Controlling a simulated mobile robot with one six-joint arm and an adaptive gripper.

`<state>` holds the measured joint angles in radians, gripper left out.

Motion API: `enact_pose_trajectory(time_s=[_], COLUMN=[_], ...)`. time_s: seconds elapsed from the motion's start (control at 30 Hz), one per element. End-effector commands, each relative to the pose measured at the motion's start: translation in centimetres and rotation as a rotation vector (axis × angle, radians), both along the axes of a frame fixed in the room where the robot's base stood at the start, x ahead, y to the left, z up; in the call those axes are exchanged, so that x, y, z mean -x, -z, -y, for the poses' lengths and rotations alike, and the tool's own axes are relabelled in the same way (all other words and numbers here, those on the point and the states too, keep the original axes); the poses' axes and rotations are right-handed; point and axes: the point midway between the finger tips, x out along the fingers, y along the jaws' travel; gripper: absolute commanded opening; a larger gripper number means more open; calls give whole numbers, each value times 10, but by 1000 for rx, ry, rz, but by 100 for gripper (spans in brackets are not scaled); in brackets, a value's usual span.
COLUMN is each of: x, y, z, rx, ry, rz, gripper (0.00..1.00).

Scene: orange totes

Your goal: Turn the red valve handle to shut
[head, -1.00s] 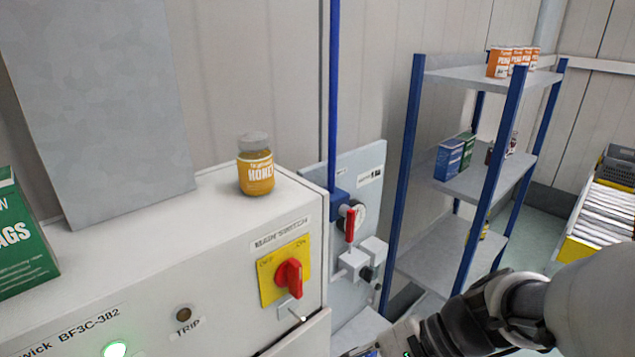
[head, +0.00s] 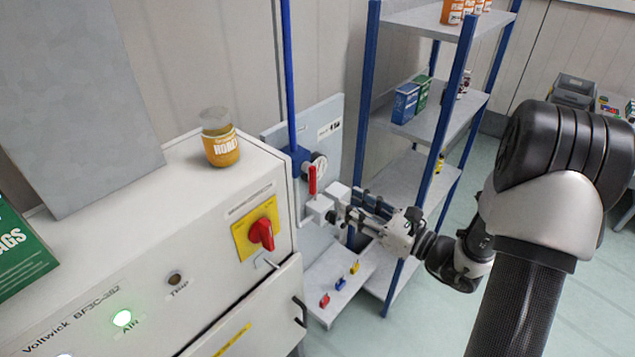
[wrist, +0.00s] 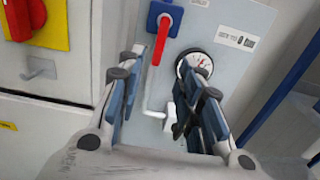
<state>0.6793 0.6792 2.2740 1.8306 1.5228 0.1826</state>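The red valve handle (head: 312,180) hangs down from a blue valve body (head: 298,158) on the blue pipe, on a grey wall panel. In the wrist view the handle (wrist: 159,42) points downward from its pivot at the top, roughly in line with the pipe. My gripper (head: 345,205) is open, its fingers spread toward the panel, just right of and below the handle in the head view. In the wrist view the handle's lower end lies above the gap between my fingertips (wrist: 158,78). Nothing is between the fingers that I can see held; contact with the handle is not visible.
A pressure gauge (wrist: 195,64) sits right of the handle, near my right finger. A cabinet with a red rotary switch (head: 261,234) stands left. A blue-post shelf (head: 455,90) stands close on the right. A low ledge with small coloured parts (head: 340,280) lies below.

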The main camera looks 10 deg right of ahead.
Motion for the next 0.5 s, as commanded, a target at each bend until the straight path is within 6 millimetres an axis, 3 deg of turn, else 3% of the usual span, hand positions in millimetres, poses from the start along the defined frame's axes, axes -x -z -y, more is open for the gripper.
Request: enact_pose_trajectory(time_s=[0.3, 0.5], x=[-56, -81], y=[0, 0], z=[-43, -60], rx=[1, 1], ry=[-5, -4], rz=[0, 0], gripper=[33, 33])
